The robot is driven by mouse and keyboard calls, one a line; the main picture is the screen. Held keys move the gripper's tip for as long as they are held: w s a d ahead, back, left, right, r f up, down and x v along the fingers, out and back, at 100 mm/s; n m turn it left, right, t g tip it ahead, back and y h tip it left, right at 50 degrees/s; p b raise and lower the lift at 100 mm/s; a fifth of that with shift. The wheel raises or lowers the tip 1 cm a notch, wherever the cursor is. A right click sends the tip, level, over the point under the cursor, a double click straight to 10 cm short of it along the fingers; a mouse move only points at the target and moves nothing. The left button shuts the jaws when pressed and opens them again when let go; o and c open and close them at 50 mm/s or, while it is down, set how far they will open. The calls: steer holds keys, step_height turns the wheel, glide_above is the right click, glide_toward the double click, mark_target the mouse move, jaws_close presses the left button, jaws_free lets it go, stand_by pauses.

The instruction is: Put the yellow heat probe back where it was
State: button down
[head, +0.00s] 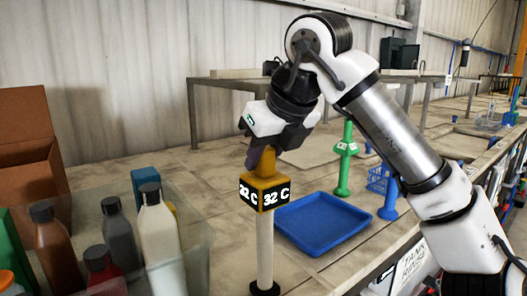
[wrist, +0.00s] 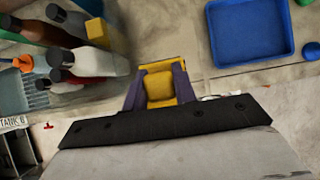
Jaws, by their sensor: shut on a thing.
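The yellow heat probe (head: 264,192) is upright in the head view, with a boxy yellow head, a pale stem and a black foot. A display on its right face reads 32 C. My gripper (head: 262,158) is shut on the yellow top of the probe from above. In the wrist view the probe's yellow top (wrist: 159,88) sits between the purple fingers. Its stem and foot are hidden there. I cannot tell whether the foot touches the bench.
A blue tray (head: 335,243) lies to the probe's right. Beyond it stand a green probe-like post (head: 344,165), a blue one (head: 389,203) and a blue basket (head: 377,181). A clear bin (head: 196,262) with several bottles is close on the left, before a cardboard box (head: 22,125).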

steer(key=shift+f, duration=0.2)
steer(key=c, duration=1.1)
jaws_free()
steer(key=shift+r, duration=0.1)
steer(key=b+v, duration=0.2)
steer(key=v, duration=1.1)
steer(key=shift+r+b, duration=0.4)
steer(key=shift+r, duration=0.1)
